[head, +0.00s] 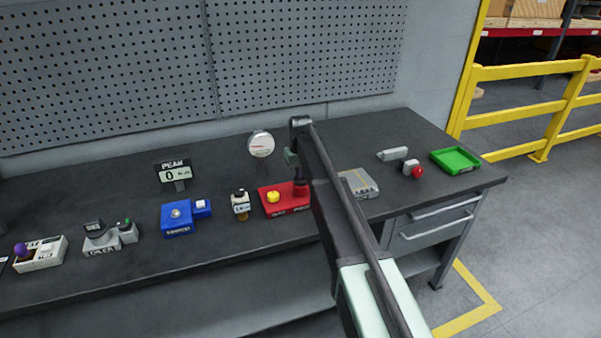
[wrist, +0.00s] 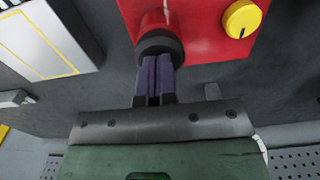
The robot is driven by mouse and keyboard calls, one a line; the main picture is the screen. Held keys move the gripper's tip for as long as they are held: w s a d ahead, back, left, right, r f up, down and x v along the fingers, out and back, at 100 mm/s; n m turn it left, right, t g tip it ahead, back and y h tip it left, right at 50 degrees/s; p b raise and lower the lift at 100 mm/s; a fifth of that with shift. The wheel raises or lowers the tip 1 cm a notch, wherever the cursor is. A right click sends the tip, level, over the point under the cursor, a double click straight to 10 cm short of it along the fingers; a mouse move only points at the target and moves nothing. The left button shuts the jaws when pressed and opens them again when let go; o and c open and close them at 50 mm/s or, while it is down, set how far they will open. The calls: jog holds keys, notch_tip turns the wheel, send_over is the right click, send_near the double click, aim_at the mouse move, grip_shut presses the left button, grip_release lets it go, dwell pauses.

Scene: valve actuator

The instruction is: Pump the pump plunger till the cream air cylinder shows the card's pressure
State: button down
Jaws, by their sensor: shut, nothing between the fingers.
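The pump is a red block (head: 274,208) with a yellow knob (head: 273,196); the knob also shows in the wrist view (wrist: 242,18). Its plunger has a dark round cap (wrist: 160,42) on a red post, at the right end of the block in the head view. My gripper (wrist: 158,62) is shut and empty, its purplish fingertips at the cap, seemingly touching it. In the head view my arm hides the fingers. A small cream item (head: 240,203) left of the pump may be the air cylinder; its label is too small to read. I cannot make out the card.
A round white gauge (head: 261,144) stands behind the pump. A PEAK display (head: 174,173) reads 0. A blue unit (head: 178,218) is to the left. A grey box (head: 358,184), a red ball knob (head: 417,172) and a green tray (head: 455,160) are to the right.

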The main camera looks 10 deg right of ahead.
notch_tip(320, 180, up, 14)
jog(key=p, duration=1.4)
dwell(0.7)
notch_tip(320, 180, down, 12)
jog(key=b, duration=1.1)
jog(key=shift+r+b, duration=0.1)
jog(key=shift+b, duration=0.25)
